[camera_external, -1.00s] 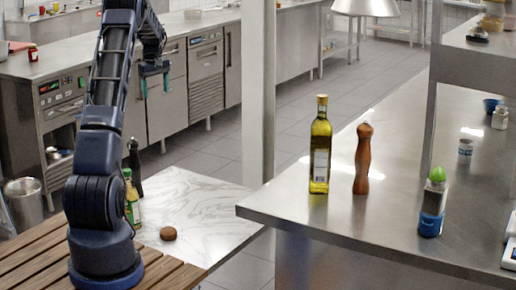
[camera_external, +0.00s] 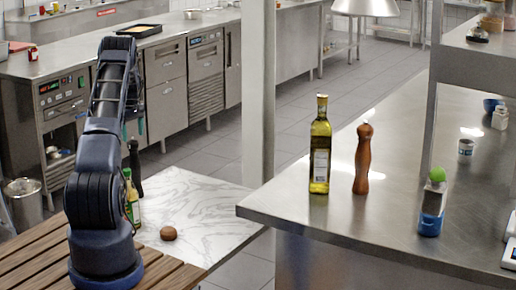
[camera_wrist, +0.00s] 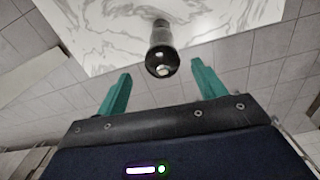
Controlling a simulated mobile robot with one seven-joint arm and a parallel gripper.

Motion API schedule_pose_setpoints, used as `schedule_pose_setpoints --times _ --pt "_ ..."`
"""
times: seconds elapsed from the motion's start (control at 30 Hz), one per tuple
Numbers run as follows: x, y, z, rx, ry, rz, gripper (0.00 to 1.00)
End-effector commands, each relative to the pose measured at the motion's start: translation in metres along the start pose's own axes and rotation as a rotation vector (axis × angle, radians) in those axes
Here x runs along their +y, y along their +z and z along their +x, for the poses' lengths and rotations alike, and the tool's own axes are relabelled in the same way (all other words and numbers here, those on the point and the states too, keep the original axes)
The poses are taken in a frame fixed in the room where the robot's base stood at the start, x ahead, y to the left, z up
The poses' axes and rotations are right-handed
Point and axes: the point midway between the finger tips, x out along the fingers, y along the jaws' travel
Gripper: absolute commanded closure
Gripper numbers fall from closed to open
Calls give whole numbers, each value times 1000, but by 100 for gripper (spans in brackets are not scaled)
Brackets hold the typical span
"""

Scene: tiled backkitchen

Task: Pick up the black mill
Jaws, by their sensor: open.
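The black mill (camera_external: 135,160) stands upright on the white marble top, beside a green-yellow bottle (camera_external: 131,198) and partly hidden by my arm. In the wrist view the black mill (camera_wrist: 162,48) is seen from above, its round top towards the camera. My gripper (camera_wrist: 161,71) is open, with one teal finger on each side of the picture. The mill's top lies beyond and between the fingertips, and nothing is held.
A round brown item (camera_external: 168,233) lies on the marble top (camera_external: 195,205), whose right side is clear. A wooden slatted surface (camera_external: 35,262) is around my base. An oil bottle (camera_external: 320,155) and a brown wooden mill (camera_external: 362,165) stand on the steel counter (camera_external: 290,215) at right.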

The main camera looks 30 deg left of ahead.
Motion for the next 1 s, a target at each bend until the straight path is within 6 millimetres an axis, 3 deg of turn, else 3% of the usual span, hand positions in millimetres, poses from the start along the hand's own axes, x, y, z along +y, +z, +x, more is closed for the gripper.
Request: schedule_pose_setpoints --times 0.1,0.43,0.7,1.0 --pt "-1 0 19 -1 -1 0 30" --pt "-2 -1 43 0 -1 0 30" --pt "-4 -1 78 0 -1 1 30" --pt "-4 -1 83 0 0 1 32"
